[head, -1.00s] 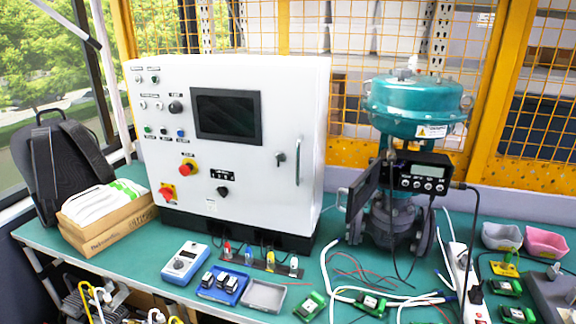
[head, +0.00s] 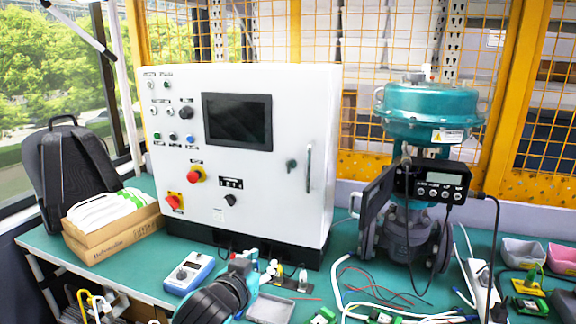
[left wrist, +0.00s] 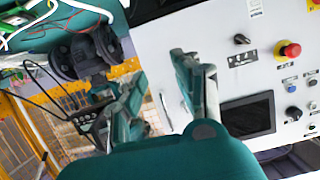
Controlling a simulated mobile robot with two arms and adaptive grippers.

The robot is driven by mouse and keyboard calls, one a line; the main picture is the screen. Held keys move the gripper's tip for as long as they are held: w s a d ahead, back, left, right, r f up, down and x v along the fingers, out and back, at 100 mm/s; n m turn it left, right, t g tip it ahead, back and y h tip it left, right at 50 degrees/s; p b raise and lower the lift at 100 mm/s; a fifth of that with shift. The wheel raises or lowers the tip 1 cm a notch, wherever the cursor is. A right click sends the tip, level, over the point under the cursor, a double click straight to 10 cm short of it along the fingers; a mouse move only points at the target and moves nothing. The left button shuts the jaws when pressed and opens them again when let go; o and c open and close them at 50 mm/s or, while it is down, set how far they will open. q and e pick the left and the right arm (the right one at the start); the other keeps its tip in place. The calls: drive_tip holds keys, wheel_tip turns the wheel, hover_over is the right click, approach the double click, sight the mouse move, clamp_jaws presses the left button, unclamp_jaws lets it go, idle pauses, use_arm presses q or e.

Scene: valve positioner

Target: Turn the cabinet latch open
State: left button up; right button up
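The white cabinet (head: 255,210) stands on the green table. Its small dark latch (head: 291,165) is on the front, right of the screen, beside the upright door handle (head: 308,168). My left gripper (head: 243,262) is low in front of the cabinet, below and left of the latch and apart from it. In the left wrist view, my left gripper (left wrist: 161,66) is open and empty, its fingers spread before the cabinet front (left wrist: 215,25). The latch cannot be made out there and seems hidden behind a finger. My right gripper is not in view.
A teal valve (head: 428,110) with a positioner box (head: 435,180) stands right of the cabinet. A blue-and-white meter (head: 189,272), small connectors and cables lie on the table in front. A carton (head: 112,228) and backpack (head: 75,165) are at left.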

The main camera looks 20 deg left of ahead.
sight(288, 162)
use_arm(q)
drive_tip(key=w+a+r+t, duration=0.1)
drive_tip(key=w+r+t, duration=0.35)
drive_tip(key=r, duration=1.05)
drive_tip(key=shift+g, duration=0.35)
drive_tip(key=w+p, duration=0.3)
drive_tip(key=w, duration=1.5)
drive_tip(key=shift+d+f, duration=0.1)
drive_tip(key=shift+f, duration=0.05)
clamp_jaws()
